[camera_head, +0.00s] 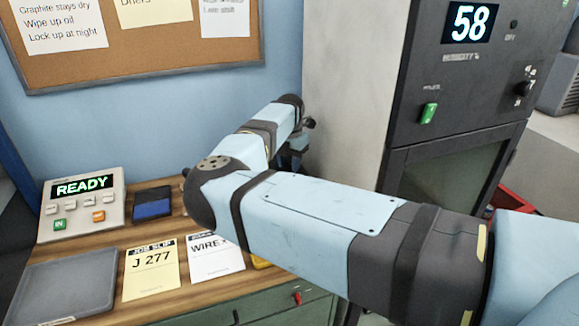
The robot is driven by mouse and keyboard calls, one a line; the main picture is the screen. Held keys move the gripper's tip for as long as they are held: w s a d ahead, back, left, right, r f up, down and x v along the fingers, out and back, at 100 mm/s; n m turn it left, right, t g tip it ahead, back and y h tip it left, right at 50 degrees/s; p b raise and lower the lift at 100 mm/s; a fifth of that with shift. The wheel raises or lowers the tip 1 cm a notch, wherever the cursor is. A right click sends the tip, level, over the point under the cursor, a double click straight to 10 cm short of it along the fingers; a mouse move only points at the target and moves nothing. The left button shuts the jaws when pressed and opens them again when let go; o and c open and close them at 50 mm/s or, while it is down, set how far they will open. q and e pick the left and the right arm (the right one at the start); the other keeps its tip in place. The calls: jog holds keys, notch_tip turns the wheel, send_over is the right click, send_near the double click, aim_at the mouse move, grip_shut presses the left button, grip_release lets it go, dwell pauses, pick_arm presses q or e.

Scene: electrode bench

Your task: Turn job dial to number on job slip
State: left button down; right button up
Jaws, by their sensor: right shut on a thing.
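The job slip (151,270) lies on the wooden bench at the lower left and reads "J 277". My right arm reaches in from the right and bends back toward the wall. My right gripper (297,152) is partly hidden behind its own forearm, near the cabinet's left side. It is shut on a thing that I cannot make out. I cannot pick out the job dial; it may be hidden behind my arm. My left gripper is not in view.
A panel reading "READY" (83,201), a dark blue box (152,204), a grey tray (70,285) and a "WIRE" card (215,258) are on the bench (140,236). A dark cabinet with display "58" (470,22) and a small knob (523,88) stands right.

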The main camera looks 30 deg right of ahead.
aim_at(289, 163)
jog(key=shift+m+b, duration=0.4)
jog(key=shift+m, duration=0.6)
jog(key=o, duration=0.9)
notch_tip(289, 163, up, 14)
jog(key=shift+f, duration=0.1)
